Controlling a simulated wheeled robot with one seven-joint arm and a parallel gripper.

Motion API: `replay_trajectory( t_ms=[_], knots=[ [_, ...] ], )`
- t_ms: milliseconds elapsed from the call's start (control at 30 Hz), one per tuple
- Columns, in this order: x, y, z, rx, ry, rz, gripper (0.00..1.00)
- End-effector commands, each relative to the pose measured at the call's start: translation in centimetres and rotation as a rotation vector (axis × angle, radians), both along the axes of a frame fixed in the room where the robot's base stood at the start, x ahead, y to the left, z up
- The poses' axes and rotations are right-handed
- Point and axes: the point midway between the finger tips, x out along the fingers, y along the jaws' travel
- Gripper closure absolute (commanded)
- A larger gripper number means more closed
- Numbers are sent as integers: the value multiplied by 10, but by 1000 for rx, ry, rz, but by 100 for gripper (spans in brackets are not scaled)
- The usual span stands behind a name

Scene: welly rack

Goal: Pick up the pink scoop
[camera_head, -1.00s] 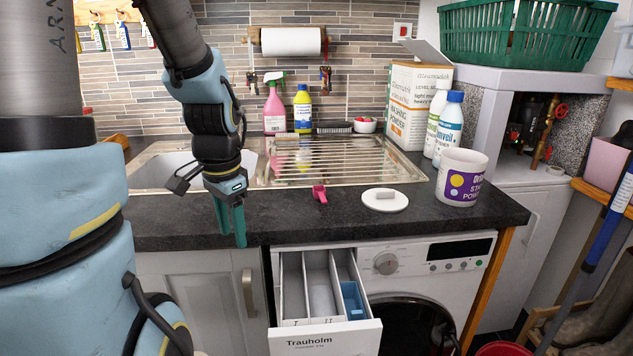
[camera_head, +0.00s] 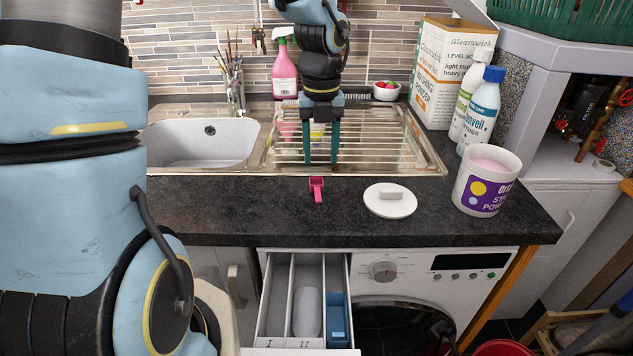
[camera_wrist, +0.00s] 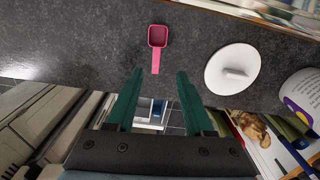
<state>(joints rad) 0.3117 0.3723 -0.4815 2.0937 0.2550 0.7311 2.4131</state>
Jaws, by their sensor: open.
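The pink scoop (camera_head: 317,189) lies on the dark worktop, just in front of the metal draining board. Its handle points toward the front edge of the worktop. My gripper (camera_head: 321,160) is open and empty, with its green fingers pointing down. In the head view it appears just above the scoop, over the draining board. In the wrist view the scoop (camera_wrist: 157,42) lies beyond the open fingertips (camera_wrist: 158,72), roughly centred between them, and nothing touches it.
A white round lid (camera_head: 390,201) with a raised grip lies right of the scoop. A powder tub (camera_head: 484,182) stands open farther right. A sink (camera_head: 205,144) lies to the left. An open detergent drawer (camera_head: 306,300) sticks out below the worktop. Bottles and a box stand at the back right.

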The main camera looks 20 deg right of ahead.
Motion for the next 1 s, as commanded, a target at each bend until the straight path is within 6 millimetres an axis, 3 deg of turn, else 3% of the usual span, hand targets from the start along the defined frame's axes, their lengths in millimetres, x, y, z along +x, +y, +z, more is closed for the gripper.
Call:
replay_trajectory(
  t_ms=[133, 433, 700, 1000],
  knots=[
    [-1, 1, -25, 2, 4, 1, 48],
    [-1, 3, -48, 2, 4, 2, 48],
    [-1, 7, -85, 2, 3, 2, 48],
    [0, 7, -91, 0, 0, 4, 48]
  ],
)
